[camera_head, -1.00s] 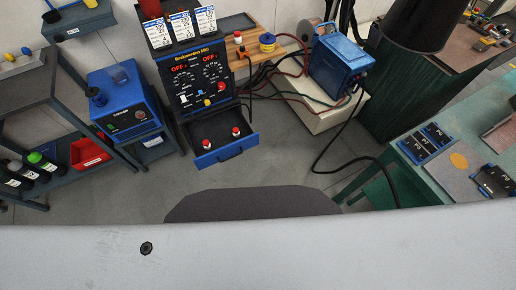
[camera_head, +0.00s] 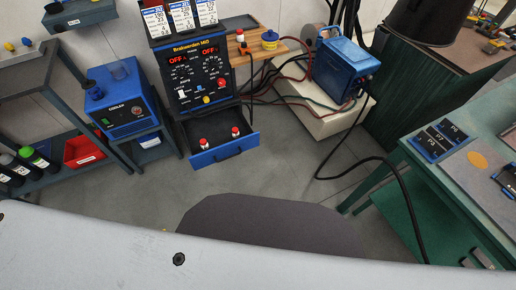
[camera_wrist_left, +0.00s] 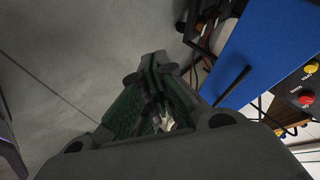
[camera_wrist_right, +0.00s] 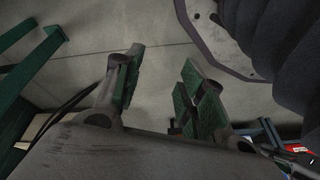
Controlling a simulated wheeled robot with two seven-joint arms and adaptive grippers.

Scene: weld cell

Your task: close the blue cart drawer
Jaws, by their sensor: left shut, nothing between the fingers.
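The blue cart drawer (camera_head: 222,150) is pulled out below the black welder panel (camera_head: 199,78) in the head view. Two red-and-white items stand in its dark tray. In the left wrist view a large blue face with a black bar handle, apparently the drawer front (camera_wrist_left: 262,50), fills the upper right. My left gripper (camera_wrist_left: 157,62) is shut and empty, to the left of that handle and apart from it in the picture. My right gripper (camera_wrist_right: 162,58) is open and empty over bare floor. Neither gripper shows in the head view.
A blue cooler box (camera_head: 122,98) stands left of the cart. A blue machine (camera_head: 342,68) with hoses sits on a white stand at the right. A green table (camera_head: 455,170) is at the far right. The floor (camera_head: 300,168) before the drawer is clear.

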